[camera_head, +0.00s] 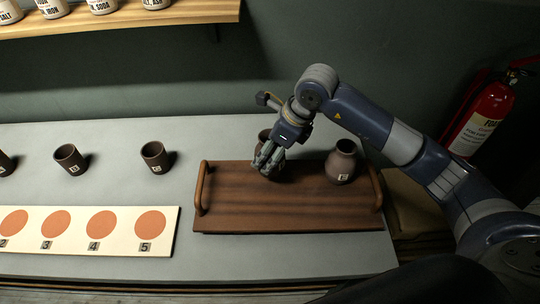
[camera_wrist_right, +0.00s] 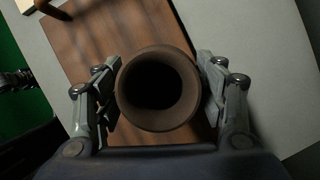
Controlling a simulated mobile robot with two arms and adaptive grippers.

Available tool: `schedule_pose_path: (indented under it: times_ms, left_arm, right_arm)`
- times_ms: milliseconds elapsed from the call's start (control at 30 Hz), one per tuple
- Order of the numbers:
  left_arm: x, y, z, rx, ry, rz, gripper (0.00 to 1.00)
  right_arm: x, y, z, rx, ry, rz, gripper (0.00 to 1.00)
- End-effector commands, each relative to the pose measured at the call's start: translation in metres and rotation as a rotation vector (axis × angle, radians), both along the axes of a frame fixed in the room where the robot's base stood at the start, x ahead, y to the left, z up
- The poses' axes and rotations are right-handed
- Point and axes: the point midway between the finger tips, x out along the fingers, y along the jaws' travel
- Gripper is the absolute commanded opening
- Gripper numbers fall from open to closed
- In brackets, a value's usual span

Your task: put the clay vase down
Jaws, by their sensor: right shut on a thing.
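My right gripper (camera_head: 268,160) is over the left half of the wooden tray (camera_head: 230,210). It is shut on a brown clay vase (camera_head: 264,135), mostly hidden behind the fingers in the head view. In the right wrist view the round open mouth of the clay vase (camera_wrist_right: 158,90) sits between the two fingers of the right gripper (camera_wrist_right: 158,95), with the tray's wood behind it. I cannot tell whether the vase's base touches the tray. A second clay vase (camera_head: 341,164) with a label stands upright on the tray's right side.
Several dark clay cups, including one near the tray (camera_head: 154,157), stand on the grey table (camera_head: 110,130). A board with numbered orange circles (camera_head: 150,224) lies left of the tray. The tray has raised handles (camera_head: 202,187). A shelf of jars (camera_head: 120,15) hangs at the back left.

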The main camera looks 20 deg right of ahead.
Motion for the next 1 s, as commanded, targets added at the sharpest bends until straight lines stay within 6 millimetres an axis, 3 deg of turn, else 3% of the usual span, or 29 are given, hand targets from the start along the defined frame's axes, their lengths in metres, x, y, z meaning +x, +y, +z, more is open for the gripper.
schedule_pose_path:
  times_ms: [300, 600, 633, 700, 1000]
  left_arm:
    - [0.000, 0.000, 0.017, 0.000, 0.000, 0.000, 0.84]
    - [0.001, 0.000, 0.012, 0.000, -0.001, 0.000, 0.84]
    - [0.001, 0.000, 0.012, 0.000, -0.001, 0.000, 0.84]
    - [0.001, 0.000, 0.013, 0.000, -0.002, -0.001, 0.84]
    - [0.001, 0.000, 0.013, 0.000, -0.002, -0.001, 0.84]
  right_arm:
    - [0.000, 0.001, -0.032, 0.002, 0.001, -0.001, 0.31]
    - [0.000, 0.000, -0.037, 0.001, -0.002, 0.000, 0.31]
    - [0.000, 0.000, -0.037, 0.000, 0.000, 0.000, 0.67]
    - [0.000, 0.000, -0.036, 0.000, 0.000, -0.001, 0.83]
    - [0.000, 0.000, -0.036, -0.001, 0.001, -0.001, 0.85]
